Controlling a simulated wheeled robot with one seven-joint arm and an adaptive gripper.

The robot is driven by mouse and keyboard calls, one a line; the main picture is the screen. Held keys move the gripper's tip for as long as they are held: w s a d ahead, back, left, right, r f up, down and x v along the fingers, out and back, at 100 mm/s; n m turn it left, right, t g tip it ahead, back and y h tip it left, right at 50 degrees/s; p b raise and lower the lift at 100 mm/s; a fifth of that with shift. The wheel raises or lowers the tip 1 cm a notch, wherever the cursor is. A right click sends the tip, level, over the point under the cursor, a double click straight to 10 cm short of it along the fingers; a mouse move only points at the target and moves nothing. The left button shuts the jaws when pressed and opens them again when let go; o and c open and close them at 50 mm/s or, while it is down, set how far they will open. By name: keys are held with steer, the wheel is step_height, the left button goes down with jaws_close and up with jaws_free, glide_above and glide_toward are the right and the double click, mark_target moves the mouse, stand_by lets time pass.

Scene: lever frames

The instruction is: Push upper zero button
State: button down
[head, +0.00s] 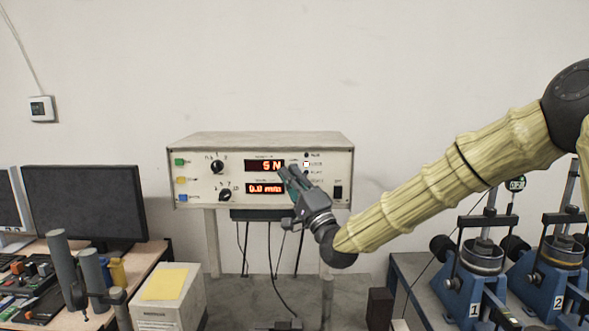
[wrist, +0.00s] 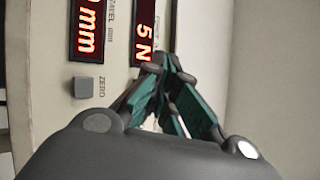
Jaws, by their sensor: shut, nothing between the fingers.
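The control box (head: 262,142) stands ahead with two red displays. The upper display (head: 264,165) reads 5 N, and it also shows in the wrist view (wrist: 143,35). The lower display (head: 264,188) reads 0.0 mm. My gripper (head: 287,172) is shut and empty, its fingertips at the panel just right of the upper display; they also show in the wrist view (wrist: 160,62). I see no upper zero button; the fingers cover that area. Whether the tips touch the panel I cannot tell. A grey lower button (wrist: 87,87) labelled ZERO is uncovered beside the lower display.
A monitor (head: 85,205) and a box with a yellow sheet (head: 165,310) are at left. Blue lever machines (head: 470,285) stand at right. The wall above the control box is bare.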

steer(key=shift+w, duration=0.15)
stand_by(0.3)
steer(key=shift+w+b, duration=0.25)
steer(key=shift+b, duration=0.1)
steer(key=shift+w, duration=0.35)
stand_by(0.8)
steer(key=shift+s, duration=0.1)
steer(key=shift+s+b, duration=0.55)
steer(key=shift+s, duration=0.15)
steer(key=s+b, duration=0.1)
steer(key=s, duration=0.4)
steer(key=shift+b, duration=0.35)
